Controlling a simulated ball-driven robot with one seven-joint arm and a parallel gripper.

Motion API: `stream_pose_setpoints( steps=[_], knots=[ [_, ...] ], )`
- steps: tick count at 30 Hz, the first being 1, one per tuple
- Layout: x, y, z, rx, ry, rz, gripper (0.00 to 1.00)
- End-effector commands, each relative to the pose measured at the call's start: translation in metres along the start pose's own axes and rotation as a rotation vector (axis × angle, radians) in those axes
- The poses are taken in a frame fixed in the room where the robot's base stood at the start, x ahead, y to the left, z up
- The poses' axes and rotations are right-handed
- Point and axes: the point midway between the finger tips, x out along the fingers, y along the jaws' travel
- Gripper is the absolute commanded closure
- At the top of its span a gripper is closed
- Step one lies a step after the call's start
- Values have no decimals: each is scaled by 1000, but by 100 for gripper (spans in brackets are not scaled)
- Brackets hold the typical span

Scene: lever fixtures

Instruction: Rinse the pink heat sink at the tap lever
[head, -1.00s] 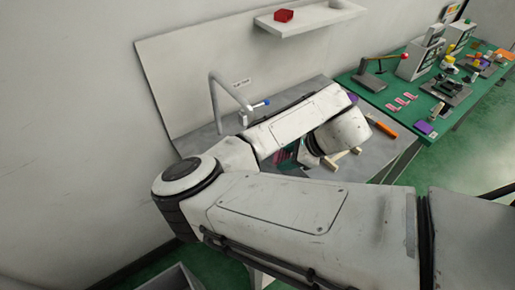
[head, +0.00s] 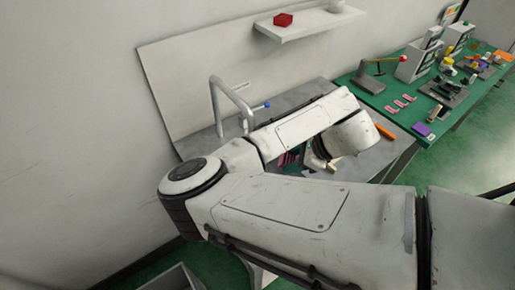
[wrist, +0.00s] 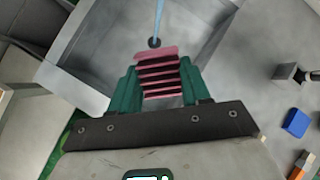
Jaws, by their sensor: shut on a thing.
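The pink heat sink (wrist: 160,77), with its dark-gapped fins, is between the green fingers of my gripper (wrist: 158,84) in the wrist view. The gripper is shut on it over a grey basin (wrist: 88,60). A pale blue water stream (wrist: 159,16) comes down beyond the heat sink; I cannot tell whether it touches it. In the head view the grey tap spout (head: 228,92) rises at the counter's back, with the blue-tipped tap lever (head: 266,105) beside it. My arm mostly hides my gripper and the basin there.
An orange-handled thing (head: 385,132) lies at the counter's right. The wrist view shows a blue block (wrist: 297,122) on the grey counter. A green bench (head: 385,97) with several items stands further right. A shelf (head: 310,22) holding a red thing (head: 283,20) hangs above.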

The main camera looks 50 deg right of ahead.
Motion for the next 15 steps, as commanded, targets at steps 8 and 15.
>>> stream_pose_setpoints(
  steps=[8,15],
  knots=[
    [-25,4,-6,1,2,-1,83],
    [-39,6,-9,0,0,-1,83]
  ],
)
